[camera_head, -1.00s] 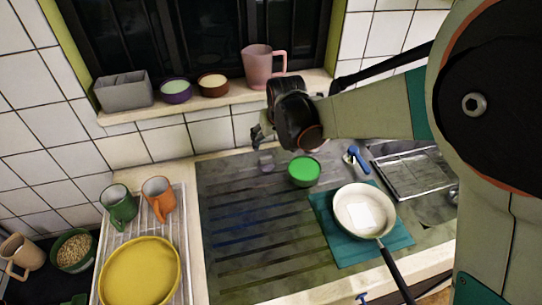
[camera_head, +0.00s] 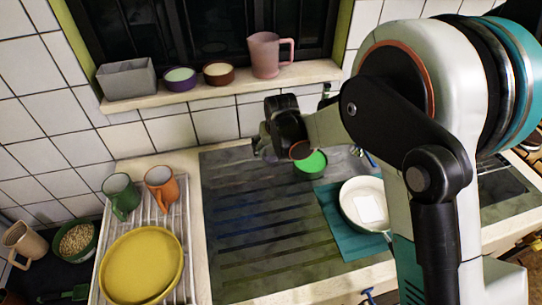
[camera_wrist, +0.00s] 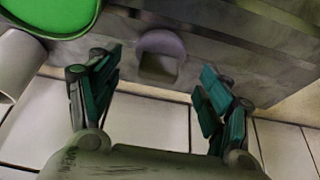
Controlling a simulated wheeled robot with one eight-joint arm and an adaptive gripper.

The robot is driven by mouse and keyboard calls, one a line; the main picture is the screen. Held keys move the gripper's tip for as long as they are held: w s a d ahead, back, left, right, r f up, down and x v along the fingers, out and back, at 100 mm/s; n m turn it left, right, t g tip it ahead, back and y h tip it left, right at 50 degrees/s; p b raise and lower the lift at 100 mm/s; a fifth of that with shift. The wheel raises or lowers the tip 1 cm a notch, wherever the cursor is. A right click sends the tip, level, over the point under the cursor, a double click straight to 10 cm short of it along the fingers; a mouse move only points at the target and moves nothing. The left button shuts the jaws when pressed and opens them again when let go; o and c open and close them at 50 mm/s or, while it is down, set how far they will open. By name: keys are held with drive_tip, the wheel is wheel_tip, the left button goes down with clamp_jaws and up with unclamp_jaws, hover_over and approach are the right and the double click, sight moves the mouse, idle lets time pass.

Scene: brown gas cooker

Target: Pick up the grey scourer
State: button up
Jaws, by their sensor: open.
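My gripper (camera_wrist: 158,70) is open and empty. In the head view my gripper (camera_head: 262,145) hangs over the back of the drainer near the tiled wall, left of the green bowl. The scourer is hidden or too unclear to pick out there.
A green bowl (camera_head: 312,163) stands close to my gripper. A white pan (camera_head: 364,196) lies on a teal mat (camera_head: 337,228). A rack (camera_head: 176,237) holds a yellow plate (camera_head: 142,265) and mugs at left. The windowsill (camera_head: 228,85) with bowls is behind. The drainer's front (camera_head: 250,255) is clear.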

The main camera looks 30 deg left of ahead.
sight(271, 149)
drive_tip(key=x, duration=0.3)
drive_tip(key=shift+f+b, duration=0.1)
drive_tip(key=shift+b, duration=0.2)
drive_tip(key=shift+d, duration=0.1)
drive_tip(key=c, duration=1)
wheel_tip(271, 149, up, 20)
drive_tip(key=p, duration=0.4)
